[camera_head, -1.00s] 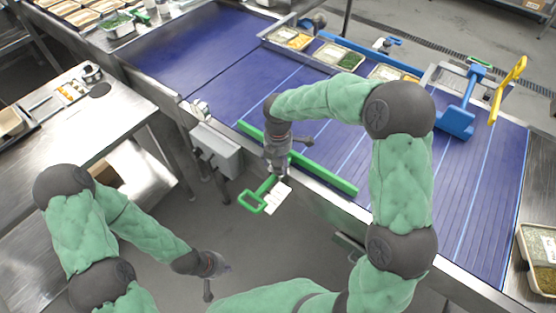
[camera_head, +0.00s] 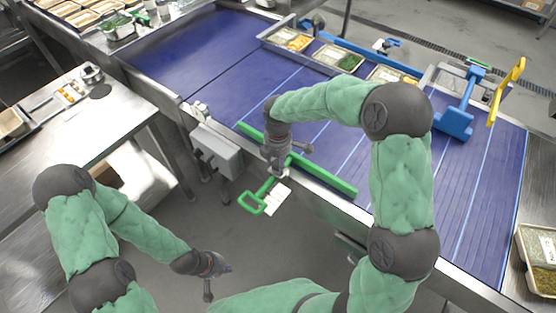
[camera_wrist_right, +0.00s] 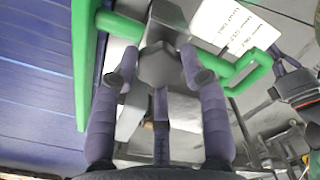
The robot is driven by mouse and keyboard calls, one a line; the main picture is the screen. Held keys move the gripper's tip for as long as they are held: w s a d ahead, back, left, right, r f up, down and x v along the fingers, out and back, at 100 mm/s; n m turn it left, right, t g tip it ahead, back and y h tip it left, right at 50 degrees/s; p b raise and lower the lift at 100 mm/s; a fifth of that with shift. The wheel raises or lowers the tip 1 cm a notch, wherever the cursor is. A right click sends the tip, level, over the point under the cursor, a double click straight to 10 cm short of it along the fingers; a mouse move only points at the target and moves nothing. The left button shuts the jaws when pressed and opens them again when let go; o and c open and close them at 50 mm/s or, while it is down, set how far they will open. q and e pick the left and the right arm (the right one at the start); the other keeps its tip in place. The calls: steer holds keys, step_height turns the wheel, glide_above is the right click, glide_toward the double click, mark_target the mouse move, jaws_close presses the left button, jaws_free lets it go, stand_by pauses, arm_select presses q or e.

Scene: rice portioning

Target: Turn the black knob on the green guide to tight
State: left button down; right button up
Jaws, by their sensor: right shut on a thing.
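The green guide (camera_head: 325,178) lies along the near edge of the blue conveyor. Its green loop handle (camera_head: 252,203) sticks out over the near side, beside a white label (camera_head: 277,199). In the right wrist view the guide's bar (camera_wrist_right: 84,75) is at left and the handle (camera_wrist_right: 258,66) at right. The black knob (camera_wrist_right: 158,66) sits between the fingers of my right gripper (camera_wrist_right: 157,80), which is shut on it. In the head view my right gripper (camera_head: 277,165) hides the knob. My left gripper (camera_head: 217,280) is empty, fingers spread, low over the floor.
The blue conveyor (camera_head: 190,52) runs behind the guide, with a grey box (camera_head: 216,150) on its near side. Filled trays (camera_head: 338,58) stand at its far edge. A blue tool (camera_head: 455,120) is at right. A steel table (camera_head: 60,150) stands at left.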

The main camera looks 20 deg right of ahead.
steer(key=m, duration=0.6)
steer(key=shift+m+p, duration=0.3)
steer(key=m, duration=0.6)
steer(key=m+b, duration=0.1)
steer(key=m, duration=0.5)
steer(key=shift+m, duration=0.3)
steer(key=m+b, duration=0.1)
steer(key=m, duration=0.5)
steer(key=shift+m, duration=0.3)
steer(key=o, duration=1.1)
steer(key=shift+w, duration=0.1)
steer(key=shift+o, duration=0.2)
